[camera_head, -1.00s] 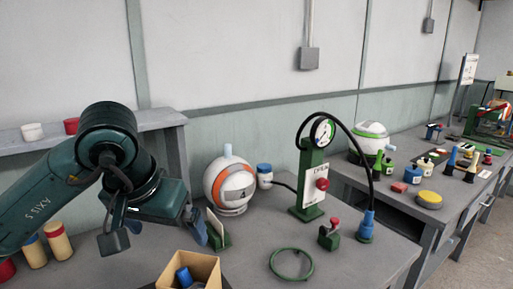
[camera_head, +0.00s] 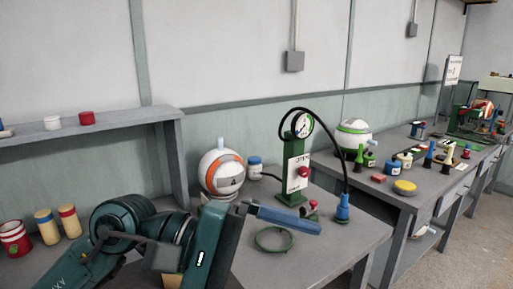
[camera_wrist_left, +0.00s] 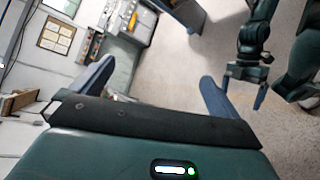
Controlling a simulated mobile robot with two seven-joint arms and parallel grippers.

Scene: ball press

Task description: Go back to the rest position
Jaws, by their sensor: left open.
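My left gripper (camera_head: 284,218) is low over the front of the near bench in the head view, with one blue finger pointing right and the other not clearly seen. In the left wrist view my left gripper (camera_wrist_left: 158,70) has its two blue fingers wide apart with nothing between them. My right gripper (camera_wrist_left: 244,84) shows at the upper right of the left wrist view, over the floor. Its fingers look apart and empty. It is not in the head view.
Striped cylinders (camera_head: 70,222) stand at left. Open floor (camera_head: 470,245) lies at right.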

